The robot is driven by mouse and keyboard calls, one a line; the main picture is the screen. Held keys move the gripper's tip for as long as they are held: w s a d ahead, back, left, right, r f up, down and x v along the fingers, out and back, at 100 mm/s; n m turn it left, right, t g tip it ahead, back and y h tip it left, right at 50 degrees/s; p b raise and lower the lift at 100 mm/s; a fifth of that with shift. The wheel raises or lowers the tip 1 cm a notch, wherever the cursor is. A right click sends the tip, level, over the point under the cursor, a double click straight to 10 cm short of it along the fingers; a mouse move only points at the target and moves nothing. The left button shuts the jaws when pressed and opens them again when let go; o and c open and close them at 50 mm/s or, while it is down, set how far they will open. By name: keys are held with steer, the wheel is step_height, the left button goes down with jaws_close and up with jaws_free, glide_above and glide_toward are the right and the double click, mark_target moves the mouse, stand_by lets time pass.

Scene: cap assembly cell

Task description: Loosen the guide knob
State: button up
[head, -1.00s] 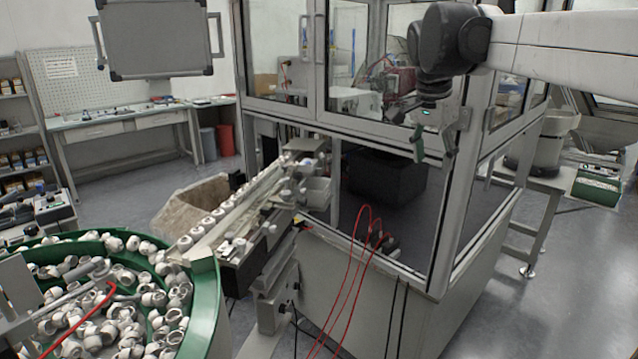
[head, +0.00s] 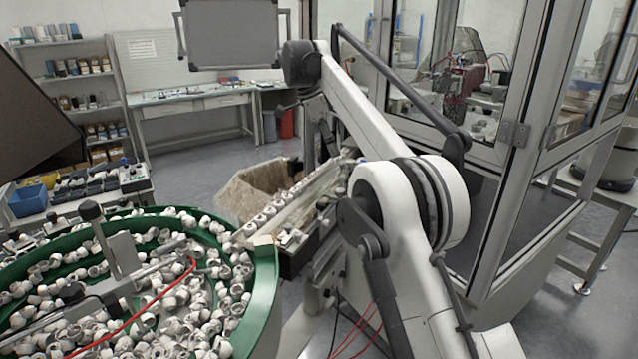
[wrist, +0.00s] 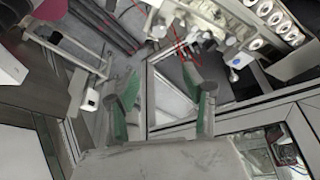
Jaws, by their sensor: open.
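The guide rail (head: 285,205) slopes up from the bowl with a row of white caps on it. Small pale knobs and fittings (head: 290,238) sit along its side; I cannot tell which is the guide knob. My arm hides the rail's upper end in the head view. In the wrist view, the rail with caps (wrist: 278,22) crosses the top right, with small fittings (wrist: 236,62) below it. My gripper (wrist: 162,92) has its two green-padded fingers spread, with nothing between them. The fingers are apart from the rail.
The green bowl feeder (head: 262,300) full of white caps stands at the left front. The glazed enclosure (head: 520,135) stands on the right. A beige bin (head: 245,190) is behind the rail. Red hoses (head: 365,325) hang below the rail.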

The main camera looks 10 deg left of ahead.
steer(key=x, duration=0.4)
steer(key=a+x, duration=0.1)
steer(key=x, duration=0.4)
steer(key=a+f+x, duration=0.1)
steer(key=x, duration=0.3)
steer(key=shift+s+f, duration=0.1)
steer(key=shift+f, duration=0.1)
jaws_close()
